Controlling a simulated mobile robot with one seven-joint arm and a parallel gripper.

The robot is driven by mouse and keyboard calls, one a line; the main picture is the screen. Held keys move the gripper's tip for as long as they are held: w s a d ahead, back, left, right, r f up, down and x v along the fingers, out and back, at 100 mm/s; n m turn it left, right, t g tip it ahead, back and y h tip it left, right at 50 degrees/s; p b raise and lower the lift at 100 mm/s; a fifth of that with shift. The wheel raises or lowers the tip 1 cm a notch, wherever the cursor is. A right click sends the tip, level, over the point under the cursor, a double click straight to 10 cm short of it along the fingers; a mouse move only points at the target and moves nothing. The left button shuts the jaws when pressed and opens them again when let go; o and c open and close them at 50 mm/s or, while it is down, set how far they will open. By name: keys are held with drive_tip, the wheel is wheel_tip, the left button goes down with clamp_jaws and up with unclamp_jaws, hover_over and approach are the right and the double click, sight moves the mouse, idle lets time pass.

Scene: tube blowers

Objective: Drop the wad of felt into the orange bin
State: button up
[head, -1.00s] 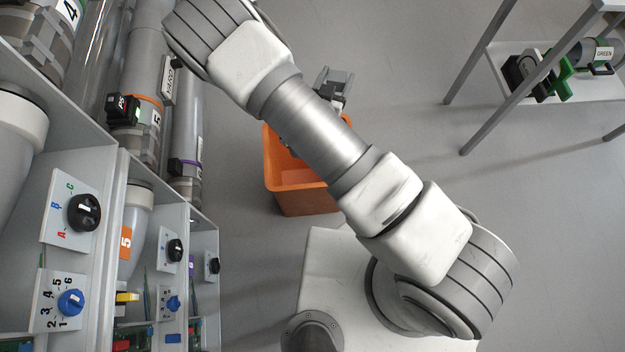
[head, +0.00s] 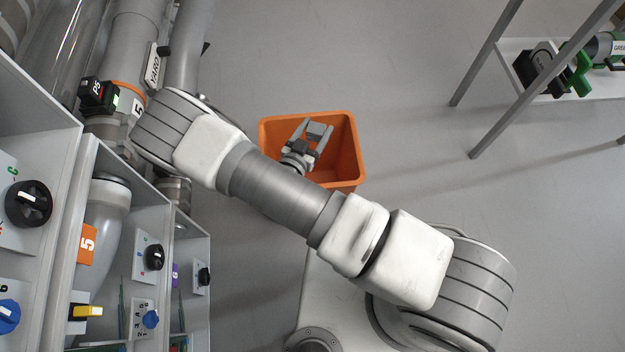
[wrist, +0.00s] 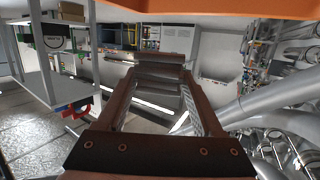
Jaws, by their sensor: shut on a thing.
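The orange bin (head: 345,150) stands on the floor near the middle of the head view, open at the top. My gripper (head: 315,132) appears within the outline of the bin's opening in that view; its exact height against the rim is hard to tell. Its fingers are shut on a small grey piece (head: 318,130), which looks like the wad of felt. In the wrist view, my gripper's fingers (wrist: 160,75) reach forward with a greyish piece between the tips. An orange strip of the bin (wrist: 215,8) shows along the top edge.
A cabinet with dials and tubes (head: 150,255) stands along the left side. A grey-legged shelf (head: 570,75) with green and black parts is at the upper right. The floor (head: 410,130) between bin and shelf is clear.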

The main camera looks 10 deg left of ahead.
wheel_tip(320, 180, down, 2)
drive_tip(key=shift+f+b, duration=0.1)
drive_tip(key=shift+b, duration=0.35)
drive_tip(key=o, duration=1.3)
drive_tip(key=shift+o, duration=0.2)
drive_tip(key=p+v, duration=0.4)
drive_tip(key=v, duration=1.3)
drive_tip(key=shift+s+p, duration=0.2)
drive_tip(key=shift+p, duration=0.1)
drive_tip(key=shift+w+a, duration=0.1)
drive_tip(key=shift+a, duration=0.05)
